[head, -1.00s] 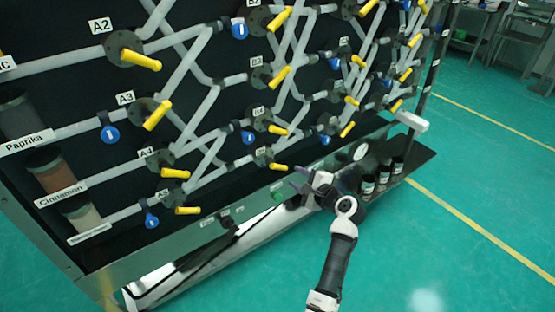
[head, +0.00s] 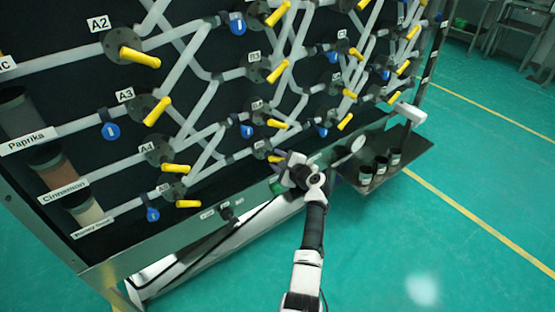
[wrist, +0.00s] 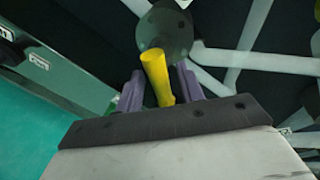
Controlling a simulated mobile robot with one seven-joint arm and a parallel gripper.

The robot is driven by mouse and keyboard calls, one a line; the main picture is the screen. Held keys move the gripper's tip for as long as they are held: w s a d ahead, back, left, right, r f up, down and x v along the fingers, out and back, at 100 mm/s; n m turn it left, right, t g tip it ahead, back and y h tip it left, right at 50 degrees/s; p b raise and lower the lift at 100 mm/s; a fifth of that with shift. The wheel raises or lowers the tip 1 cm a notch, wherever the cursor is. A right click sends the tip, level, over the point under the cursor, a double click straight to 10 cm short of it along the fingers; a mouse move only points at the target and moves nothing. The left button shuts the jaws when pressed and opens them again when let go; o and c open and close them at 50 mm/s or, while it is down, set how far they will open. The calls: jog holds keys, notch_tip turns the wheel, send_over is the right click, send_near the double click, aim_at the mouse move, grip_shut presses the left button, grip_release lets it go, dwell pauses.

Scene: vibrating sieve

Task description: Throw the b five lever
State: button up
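The b five lever (head: 274,158) is yellow and sits on the lowest row of the panel, near the B5 label (head: 259,144). My gripper (head: 282,160) is at this lever and hides part of it in the head view. In the wrist view the yellow lever (wrist: 157,75) comes off a dark round valve disc (wrist: 165,32) and lies between my two purple fingers (wrist: 158,82). The fingers stand apart, one on each side of it. A gap shows on the left; whether the right finger touches it, I cannot tell.
Other yellow levers, such as the one by A4 (head: 172,168) and one just above B5 (head: 277,123), are close by. Below runs the panel's metal ledge (head: 195,222). A shelf (head: 408,165) with dark jars (head: 381,165) is to the right of my arm.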

jog(key=shift+w+a, duration=0.1)
jog(key=shift+w, duration=0.05)
grip_shut()
